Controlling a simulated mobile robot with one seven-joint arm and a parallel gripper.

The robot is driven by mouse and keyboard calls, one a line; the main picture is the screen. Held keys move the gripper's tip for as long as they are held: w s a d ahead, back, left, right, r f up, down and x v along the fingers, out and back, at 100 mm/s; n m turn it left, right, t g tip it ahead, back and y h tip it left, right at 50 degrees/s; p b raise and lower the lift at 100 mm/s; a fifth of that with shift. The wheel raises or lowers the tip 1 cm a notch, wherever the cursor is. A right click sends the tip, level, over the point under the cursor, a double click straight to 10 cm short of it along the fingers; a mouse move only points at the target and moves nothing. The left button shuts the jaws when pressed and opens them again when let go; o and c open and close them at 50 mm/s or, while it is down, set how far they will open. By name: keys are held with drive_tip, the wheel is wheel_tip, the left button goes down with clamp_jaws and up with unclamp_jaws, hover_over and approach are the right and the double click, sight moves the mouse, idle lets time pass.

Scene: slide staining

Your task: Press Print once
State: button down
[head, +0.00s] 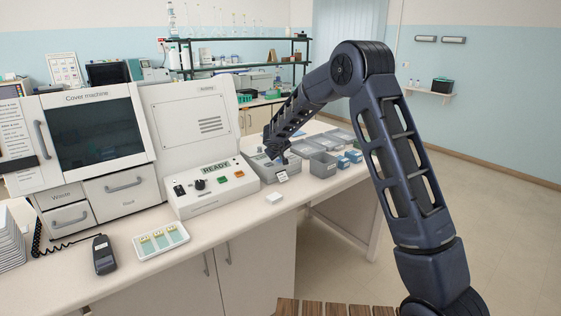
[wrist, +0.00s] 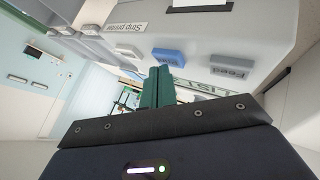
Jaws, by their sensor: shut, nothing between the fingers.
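The grey strip printer (head: 262,168) stands on the bench right of the READY panel, with a white strip at its front. My gripper (head: 281,158) is over it, pointing down. In the wrist view the printer's top (wrist: 262,35) shows upside down, with a "Strip printer" label. It has a blue button (wrist: 168,54) and a grey button (wrist: 227,61) marked Feed. The blue button's lettering is too small to read surely. My green fingers (wrist: 158,74) are shut and empty, their tips close to the blue button. I cannot tell whether they touch it. A lettered display (wrist: 200,87) is partly hidden behind them.
The cover machine (head: 95,130) and the READY control panel (head: 210,187) stand left of the printer. Grey bins (head: 322,166) and small blue boxes (head: 354,156) stand to its right. A slide tray (head: 160,240) and a handheld device (head: 104,254) lie near the front edge.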

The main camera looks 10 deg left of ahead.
sight(280, 160)
drive_tip(key=shift+r, duration=0.55)
drive_tip(key=shift+r, duration=0.1)
drive_tip(key=shift+r, duration=2.4)
